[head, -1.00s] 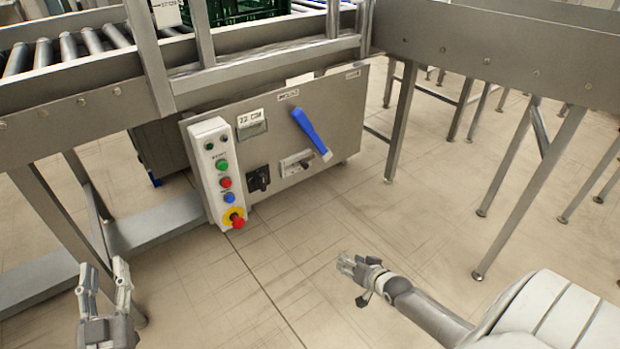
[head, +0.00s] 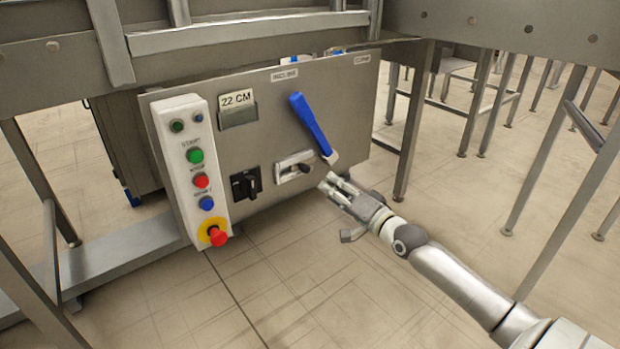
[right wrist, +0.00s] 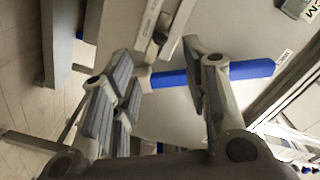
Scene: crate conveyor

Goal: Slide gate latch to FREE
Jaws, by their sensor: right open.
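The control panel (head: 262,120) carries a small pale slide latch plate (head: 294,167) with a dark handle in its slot; I cannot read its marking. A blue lever (head: 310,123) slants down to the right above it, ending in a pale tip. My right gripper (head: 332,188) is open and empty, just right of and below the latch, near the lever's lower end. In the right wrist view the open fingers (right wrist: 160,82) stand apart, with the blue lever (right wrist: 252,69) crossing behind them and the latch plate (right wrist: 150,28) above. My left gripper is out of view.
A black rotary switch (head: 245,185) sits left of the latch. Conveyor legs (head: 413,125) rise to the right. The floor in front is clear.

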